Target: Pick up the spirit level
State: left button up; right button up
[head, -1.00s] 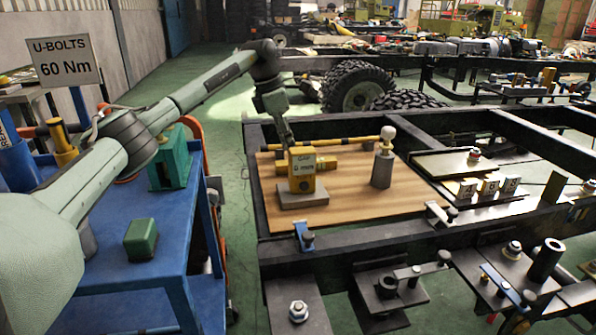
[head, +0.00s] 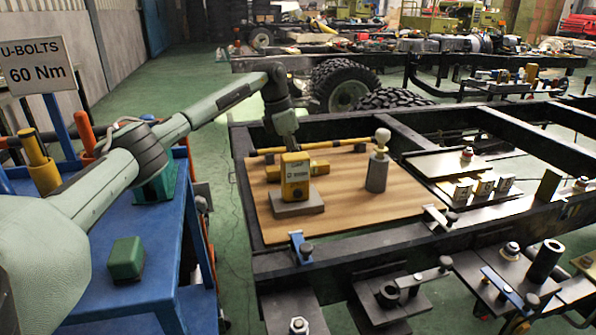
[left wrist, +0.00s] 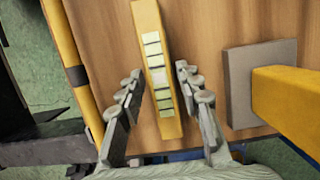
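A yellow bar with a row of pale squares, seemingly the spirit level (left wrist: 147,22), lies on the brown board and shows in the left wrist view between my fingers. In the head view it seems to be the yellow piece (head: 316,168) partly hidden behind an upright yellow device. My left gripper (left wrist: 160,72) is open, with one finger on each side of the bar and gaps on both sides. How high the fingertips are above the board is hard to tell. In the head view the left gripper (head: 289,143) is largely hidden behind the device. My right gripper is not in view.
The yellow device (head: 295,178) stands on a grey block (head: 297,208) close in front. A long yellow-and-black bar (head: 340,145) lies along the board's far edge. A grey cylinder with a pale ball (head: 377,172) stands to the right. The board (head: 345,205) is clear at front right.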

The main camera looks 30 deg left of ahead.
pick_arm(q)
grip_shut()
jog(key=shift+r, duration=0.1)
